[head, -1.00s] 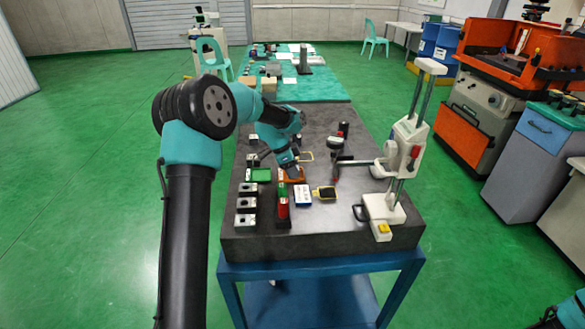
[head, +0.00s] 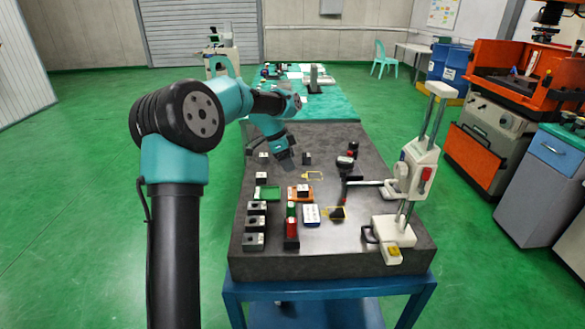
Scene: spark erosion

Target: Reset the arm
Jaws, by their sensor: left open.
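My left arm comes in from the left and reaches over the dark stone-topped table (head: 395,262). Its gripper (head: 287,163) hangs above the far left part of the tabletop, pointing down. It is open, small in the picture, and nothing shows between its fingers. An orange tray (head: 292,195) with a small block on it lies nearer than the gripper, apart from it. A green tray (head: 267,193) lies to its left. My right gripper is not in view.
A white height gauge (head: 420,165) stands at the table's right side. Dark blocks (head: 254,241) line the left edge. A red cylinder (head: 291,230) and a white box (head: 312,215) stand between. A teal-covered table (head: 335,105) lies behind. An orange machine (head: 500,110) stands at right.

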